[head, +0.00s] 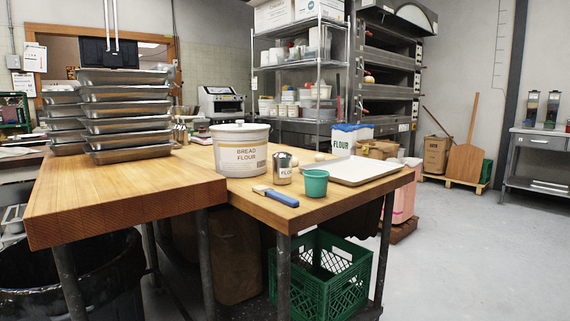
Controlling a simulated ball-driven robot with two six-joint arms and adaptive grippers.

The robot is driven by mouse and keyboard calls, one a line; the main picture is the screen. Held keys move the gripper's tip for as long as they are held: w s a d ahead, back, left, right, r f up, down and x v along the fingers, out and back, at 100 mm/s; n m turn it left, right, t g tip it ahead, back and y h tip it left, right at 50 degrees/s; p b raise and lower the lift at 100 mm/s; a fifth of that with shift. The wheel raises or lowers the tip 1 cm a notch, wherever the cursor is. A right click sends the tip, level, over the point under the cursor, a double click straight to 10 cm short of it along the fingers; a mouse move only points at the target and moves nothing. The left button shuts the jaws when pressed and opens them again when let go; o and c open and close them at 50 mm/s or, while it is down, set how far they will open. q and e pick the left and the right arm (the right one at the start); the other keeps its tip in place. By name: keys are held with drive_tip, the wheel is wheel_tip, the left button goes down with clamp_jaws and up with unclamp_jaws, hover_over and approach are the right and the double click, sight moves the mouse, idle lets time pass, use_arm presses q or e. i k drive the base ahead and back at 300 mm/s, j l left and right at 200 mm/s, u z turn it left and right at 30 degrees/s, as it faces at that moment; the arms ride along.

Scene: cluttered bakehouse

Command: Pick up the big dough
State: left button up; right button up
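I cannot make out a big dough anywhere in the head view. A small pale rounded item (320,157) sits on the wooden table behind the steel cup; it is too small to tell what it is. The wooden worktable (125,195) fills the middle and left. A light, shallow tray (357,171) lies at its right end and looks empty. A white tub labelled "Bread Flour" (240,152) stands at the table's middle and hides what is behind it. Neither of my grippers is in view.
A steel cup (282,170), a teal cup (315,184) and a blue-handled scraper (276,196) are near the front edge. Stacked metal pans (127,125) stand at the left. A green crate (318,280) sits below. The floor (465,260) at the right is clear.

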sight(294, 162)
drive_tip(key=u, duration=0.45)
drive_tip(key=i+l+u, duration=0.1)
drive_tip(key=u, duration=0.35)
drive_tip(key=l+u, duration=0.15)
drive_tip(key=u, duration=0.3)
drive_tip(key=l+u, duration=0.1)
drive_tip(key=u, duration=0.35)
drive_tip(key=l+u, duration=0.25)
drive_tip(key=l, duration=0.2)
drive_tip(key=k+l+u, duration=0.1)
drive_tip(key=l+u, duration=0.15)
drive_tip(key=l, duration=0.15)
drive_tip(key=k+l+u, duration=0.2)
drive_tip(key=l, duration=0.25)
drive_tip(key=l+u, duration=0.25)
drive_tip(key=l, duration=0.2)
drive_tip(key=k+l+u, duration=0.35)
drive_tip(key=l+u, duration=0.15)
drive_tip(key=l, duration=0.25)
drive_tip(key=k+l+u, duration=0.2)
drive_tip(key=l, duration=0.1)
